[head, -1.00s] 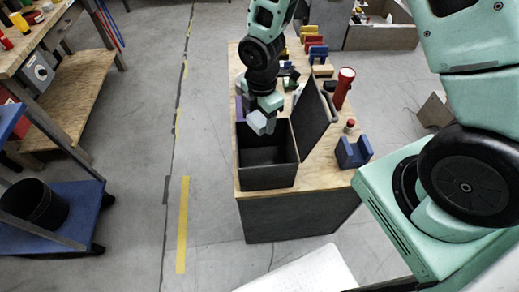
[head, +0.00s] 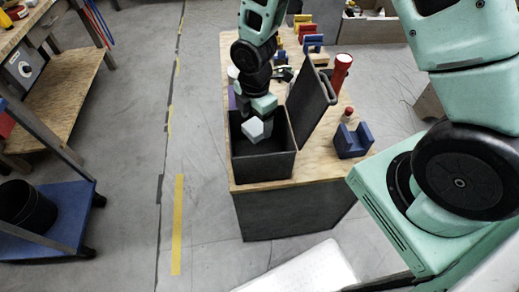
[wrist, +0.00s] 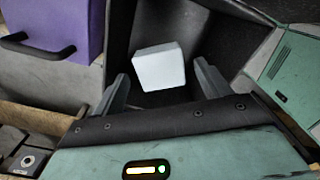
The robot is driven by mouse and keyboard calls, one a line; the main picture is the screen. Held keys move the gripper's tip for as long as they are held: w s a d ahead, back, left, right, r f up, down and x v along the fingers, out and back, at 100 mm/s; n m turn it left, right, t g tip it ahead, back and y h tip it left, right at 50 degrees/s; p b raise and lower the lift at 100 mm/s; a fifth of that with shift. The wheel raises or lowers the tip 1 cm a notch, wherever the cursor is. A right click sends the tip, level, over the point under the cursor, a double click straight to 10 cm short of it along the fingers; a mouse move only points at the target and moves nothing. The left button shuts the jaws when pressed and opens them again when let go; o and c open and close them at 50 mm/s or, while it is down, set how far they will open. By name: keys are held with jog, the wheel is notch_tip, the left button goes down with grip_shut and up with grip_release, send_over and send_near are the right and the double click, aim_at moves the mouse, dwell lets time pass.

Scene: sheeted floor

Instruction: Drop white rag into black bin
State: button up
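The white rag (head: 253,131) looks like a small pale block. It shows at the mouth of the black bin (head: 263,170), an open dark box on the wooden table with its lid raised. In the wrist view the rag (wrist: 159,66) is just past my fingertips, with narrow gaps on both sides and the dark bin interior (wrist: 160,18) behind it. My gripper (wrist: 161,76) is open, its grey fingers spread wider than the rag. In the head view my gripper (head: 261,112) is over the bin. Whether the rag touches the bin floor cannot be told.
The raised lid (head: 312,97) stands at the bin's right. A red flashlight (head: 341,71) and blue block (head: 352,141) stand further right on the table. A purple box with a handle (wrist: 50,25) is beside the bin. A dark bucket (head: 25,207) sits on a blue cart at left.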

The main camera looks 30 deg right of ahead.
jog(key=shift+r, duration=0.1)
notch_tip(320, 180, up, 17)
jog(key=shift+r, duration=0.1)
dwell(0.6)
dwell(0.3)
jog(key=s+a+r+m, duration=0.1)
jog(key=s+a+m, duration=0.1)
jog(key=s+m, duration=0.2)
jog(key=s+a+r+m, duration=0.1)
jog(key=s+m, duration=0.3)
jog(key=s, duration=0.5)
jog(key=s+a+r+m, duration=0.1)
jog(key=s+a+m, duration=0.2)
jog(key=s+m, duration=0.2)
jog(key=shift+s+a+y, duration=0.15)
jog(key=shift+s+y, duration=0.15)
jog(key=shift+s, duration=0.75)
